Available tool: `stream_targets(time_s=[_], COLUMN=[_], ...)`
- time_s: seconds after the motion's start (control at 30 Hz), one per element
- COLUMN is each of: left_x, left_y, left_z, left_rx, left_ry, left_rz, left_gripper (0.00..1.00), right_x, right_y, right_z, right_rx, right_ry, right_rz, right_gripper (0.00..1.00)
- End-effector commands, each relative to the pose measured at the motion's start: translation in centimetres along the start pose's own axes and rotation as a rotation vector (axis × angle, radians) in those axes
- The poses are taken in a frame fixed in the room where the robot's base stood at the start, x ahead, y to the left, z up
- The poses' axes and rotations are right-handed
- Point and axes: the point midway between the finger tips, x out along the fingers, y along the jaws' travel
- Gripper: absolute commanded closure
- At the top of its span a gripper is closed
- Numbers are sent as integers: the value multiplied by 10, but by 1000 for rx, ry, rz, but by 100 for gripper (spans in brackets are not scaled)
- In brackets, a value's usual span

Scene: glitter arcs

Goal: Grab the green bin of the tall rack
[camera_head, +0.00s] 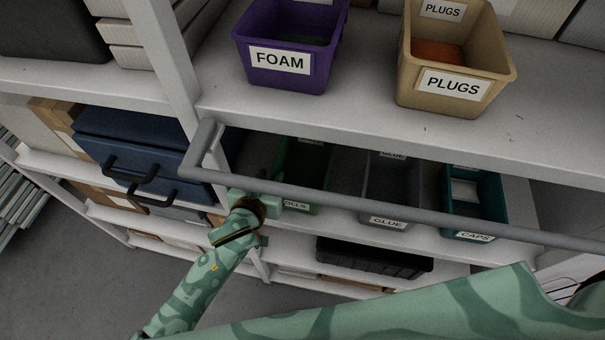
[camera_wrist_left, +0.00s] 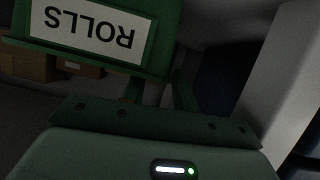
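The green bin (camera_head: 303,172) stands on the shelf below the top one, behind a grey horizontal bar. Its label is partly hidden by the bar in the head view. In the left wrist view the green bin (camera_wrist_left: 165,30) shows close up, with its ROLLS label upside down. My left gripper (camera_head: 268,190) is at the bin's front left, partly hidden by the bar. In the left wrist view its two fingers (camera_wrist_left: 158,92) stand apart near the bin's rim corner; whether they touch it I cannot tell. My right gripper is out of view.
The grey bar (camera_head: 330,200) runs across the rack front. A grey GLUE bin (camera_head: 391,185) and teal CAPS bin (camera_head: 473,205) stand to the right. Purple FOAM (camera_head: 285,58) and tan PLUGS (camera_head: 452,75) bins are above. A blue case (camera_head: 140,150) is left, beyond the white post (camera_head: 168,60).

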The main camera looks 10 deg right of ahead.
Motion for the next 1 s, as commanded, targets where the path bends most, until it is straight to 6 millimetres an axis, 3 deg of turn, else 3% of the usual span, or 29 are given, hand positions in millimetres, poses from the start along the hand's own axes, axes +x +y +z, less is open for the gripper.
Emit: stream_targets(time_s=[0.13, 0.4, 0.5, 0.53, 1.0], left_x=[22, 25, 25, 25, 25], left_y=[0, 0, 0, 0, 0], left_z=[2, 0, 1, 1, 1], left_rx=[1, 0, 0, 0, 0], left_ry=[-1, 0, -1, -1, -2], left_rz=[1, 1, 1, 1, 0], left_gripper=[71, 71, 96, 100, 100], right_x=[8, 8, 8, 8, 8], right_y=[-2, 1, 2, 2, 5], right_z=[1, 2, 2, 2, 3], right_rx=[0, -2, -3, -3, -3], right_ry=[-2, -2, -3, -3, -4], right_rz=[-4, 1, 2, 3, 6], right_gripper=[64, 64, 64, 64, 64])
